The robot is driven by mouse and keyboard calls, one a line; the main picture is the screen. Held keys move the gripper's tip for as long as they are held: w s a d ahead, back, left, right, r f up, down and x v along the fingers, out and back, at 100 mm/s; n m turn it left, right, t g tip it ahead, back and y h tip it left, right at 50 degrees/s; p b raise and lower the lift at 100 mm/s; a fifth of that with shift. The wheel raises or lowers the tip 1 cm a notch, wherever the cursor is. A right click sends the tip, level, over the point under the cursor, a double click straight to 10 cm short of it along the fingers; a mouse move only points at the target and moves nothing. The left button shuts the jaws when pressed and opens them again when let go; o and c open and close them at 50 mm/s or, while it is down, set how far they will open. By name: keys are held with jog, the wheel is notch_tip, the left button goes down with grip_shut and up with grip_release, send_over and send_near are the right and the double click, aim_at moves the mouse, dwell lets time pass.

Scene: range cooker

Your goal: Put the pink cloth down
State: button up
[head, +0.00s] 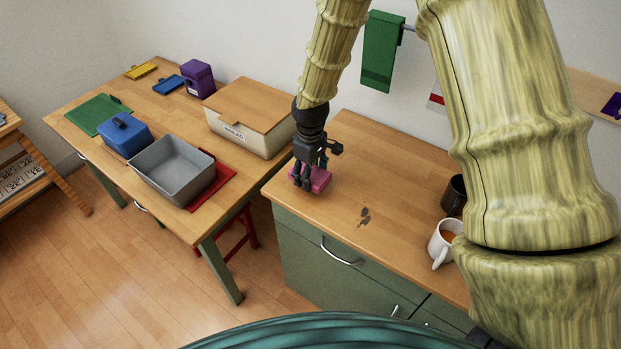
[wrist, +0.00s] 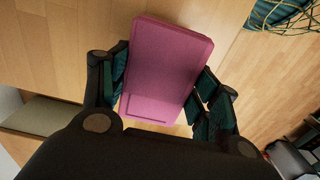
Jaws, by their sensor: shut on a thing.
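The pink cloth (head: 320,179) is a small folded block at the left end of the wooden counter (head: 390,165). My gripper (head: 309,178) points down and is shut on it. In the wrist view the pink cloth (wrist: 168,62) sits between the two dark fingers of my gripper (wrist: 163,95), its flat pink face toward the camera. The cloth is at or just above the counter top; I cannot tell whether it touches.
A dark stain (head: 364,215) marks the counter right of the cloth. A white mug (head: 442,243) and a dark mug (head: 454,196) stand at the right. A lidded bread box (head: 247,115) and a grey bin (head: 172,168) stand on the left table. The counter's middle is clear.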

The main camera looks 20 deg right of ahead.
jog(key=shift+s+f+p, duration=0.1)
jog(key=shift+f+p, duration=0.4)
jog(key=shift+f, duration=0.2)
jog(key=shift+f+p, duration=0.4)
jog(key=shift+f, duration=0.65)
jog(key=shift+f, duration=0.2)
jog(key=o, duration=1.3)
jog(key=shift+c, duration=0.2)
jog(key=shift+r, duration=0.1)
jog(key=shift+r, duration=0.1)
jog(key=shift+r+b, duration=2.15)
jog(key=shift+r, duration=3.9)
